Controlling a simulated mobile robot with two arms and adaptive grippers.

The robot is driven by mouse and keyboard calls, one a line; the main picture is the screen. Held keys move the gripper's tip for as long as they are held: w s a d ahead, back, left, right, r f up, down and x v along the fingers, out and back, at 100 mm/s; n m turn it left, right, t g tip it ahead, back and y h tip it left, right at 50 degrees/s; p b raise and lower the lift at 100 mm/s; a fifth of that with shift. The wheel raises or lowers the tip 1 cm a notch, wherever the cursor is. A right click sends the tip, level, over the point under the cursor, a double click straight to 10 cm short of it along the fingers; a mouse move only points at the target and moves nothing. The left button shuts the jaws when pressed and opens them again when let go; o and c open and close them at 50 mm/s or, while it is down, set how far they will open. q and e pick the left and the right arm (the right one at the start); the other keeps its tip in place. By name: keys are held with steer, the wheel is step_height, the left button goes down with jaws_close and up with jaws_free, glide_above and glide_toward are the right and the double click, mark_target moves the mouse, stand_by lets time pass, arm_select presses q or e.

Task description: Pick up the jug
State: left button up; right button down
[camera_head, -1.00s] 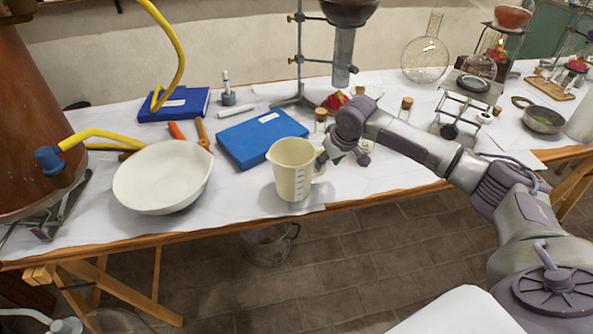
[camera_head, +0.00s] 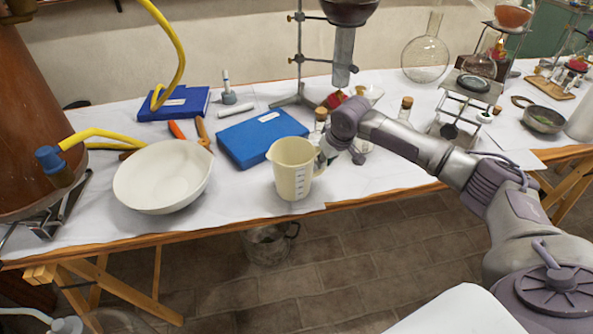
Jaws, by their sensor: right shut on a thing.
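The jug (camera_head: 291,172) is a cream measuring jug with marks on its side. It stands upright near the front edge of the table, in the middle of the view. My right gripper (camera_head: 322,160) comes in from the right and is shut on the jug's right side, where the handle is. The fingertips are partly hidden by the wrist and the jug. I cannot see clear space under the jug.
A white bowl (camera_head: 163,178) stands to the left of the jug. A blue book (camera_head: 259,138) lies just behind it. Small corked bottles (camera_head: 405,108) and a stand's rod (camera_head: 299,50) are behind my right arm. A copper vessel (camera_head: 25,130) fills the left edge.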

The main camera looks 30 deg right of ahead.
steer(key=shift+r, duration=0.2)
steer(key=shift+r, duration=0.75)
step_height(320, 180, up, 2)
steer(key=shift+s+d+r, duration=0.1)
steer(key=shift+s+r, duration=0.05)
steer(key=shift+r, duration=0.1)
steer(key=s+d+r+b, duration=0.1)
steer(key=s+d+r, duration=0.2)
steer(key=s+r, duration=0.3)
steer(key=shift+s+d+r, duration=0.3)
steer(key=shift+s+d, duration=0.1)
steer(key=shift+s, duration=1.85)
steer(key=shift+r, duration=0.1)
